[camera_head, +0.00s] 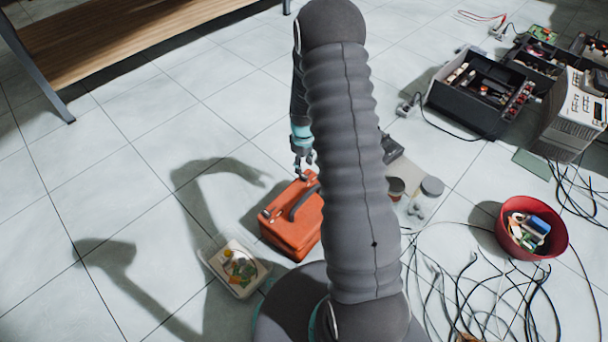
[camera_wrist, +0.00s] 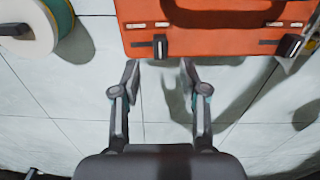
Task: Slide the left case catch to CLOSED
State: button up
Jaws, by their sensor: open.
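The orange case (camera_head: 290,222) stands on the tiled floor, its dark handle on top. In the wrist view the case (camera_wrist: 225,38) fills the upper right, with one dark catch (camera_wrist: 160,46) on the left and another catch (camera_wrist: 291,46) on the right, both at its near edge. I cannot read whether either catch is open or closed. My gripper (camera_head: 303,163) is over the far end of the case in the head view. In the wrist view my gripper (camera_wrist: 160,75) is open and empty, its fingertips just below the left catch and apart from it.
A tray of small items (camera_head: 236,268) lies left of the case. A red bowl (camera_head: 531,228), loose cables and a black toolbox (camera_head: 480,92) are to the right. A spool (camera_wrist: 28,27) is at the wrist view's upper left. Floor left of the case is mostly clear.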

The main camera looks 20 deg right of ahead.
aim_at(304, 176)
jog(key=shift+f, duration=2.65)
jog(key=shift+c, duration=0.3)
grip_shut()
